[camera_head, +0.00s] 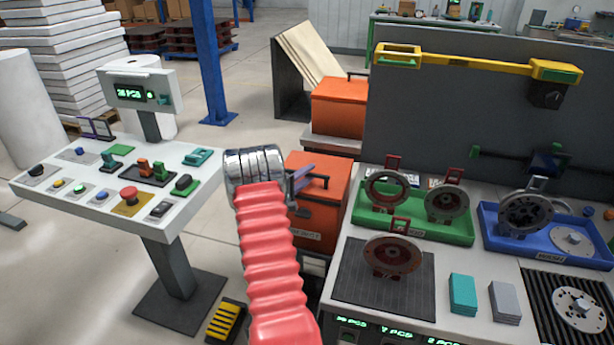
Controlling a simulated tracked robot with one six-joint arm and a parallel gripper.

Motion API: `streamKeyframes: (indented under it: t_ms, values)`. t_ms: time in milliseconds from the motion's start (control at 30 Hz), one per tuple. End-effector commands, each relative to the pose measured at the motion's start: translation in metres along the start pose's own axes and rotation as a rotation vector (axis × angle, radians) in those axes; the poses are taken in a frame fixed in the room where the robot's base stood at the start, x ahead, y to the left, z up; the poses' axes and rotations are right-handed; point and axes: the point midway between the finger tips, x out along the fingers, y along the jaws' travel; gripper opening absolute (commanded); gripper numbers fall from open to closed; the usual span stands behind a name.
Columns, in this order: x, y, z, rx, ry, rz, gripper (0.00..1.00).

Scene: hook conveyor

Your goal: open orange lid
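Two orange boxes with flat orange lids and dark handles stand left of the work table. The nearer box (318,222) has its orange lid (330,166) lying closed on top; a label on its front is partly hidden. The farther box (338,112) also has its lid (341,90) down. My gripper (304,180) is a small purplish shape at the nearer box's left side, close to the dark handle (320,181). The chrome wrist hides part of it. I cannot tell whether it touches the handle or how its fingers stand.
A control panel (60,196) with buttons stands at left. On the right table, a green tray (455,236) and a blue tray (507,247) hold round metal parts. A grey wall (430,120) with a yellow bar (480,63) rises behind. A black-yellow pedal (226,322) lies on the floor.

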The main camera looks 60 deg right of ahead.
Motion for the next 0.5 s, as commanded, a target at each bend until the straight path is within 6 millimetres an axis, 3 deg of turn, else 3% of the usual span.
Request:
streamKeyframes:
  t_ms: [367, 500]
  values:
    - [-0.0003, -0.0004, 0.0001, 0.0, 0.0, -0.001, 0.0]
    - [-0.0004, -0.0007, 0.0001, 0.0, 0.0, -0.001, 0.0]
